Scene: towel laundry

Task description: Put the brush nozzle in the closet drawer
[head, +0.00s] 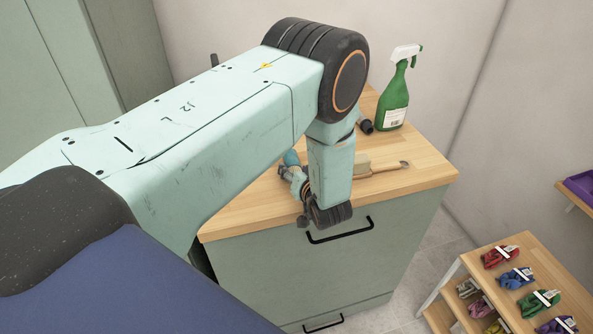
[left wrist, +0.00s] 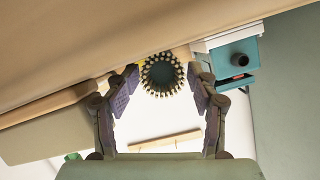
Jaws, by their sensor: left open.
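The brush nozzle (left wrist: 162,75), a dark round piece ringed with pale bristles, shows in the left wrist view between the two fingers of my left gripper (left wrist: 162,100). The fingers are apart on either side of it; I cannot tell whether they touch it. In the head view my left gripper (head: 318,208) points down by the front edge of the closet's wooden top; I cannot make out the nozzle there. The closet's upper drawer (head: 290,268), green with a black handle (head: 340,231), is shut. My right gripper is not in view.
A lower drawer handle (head: 323,323) shows below. A wooden rack (head: 490,255) with several coloured bundles stands at the right.

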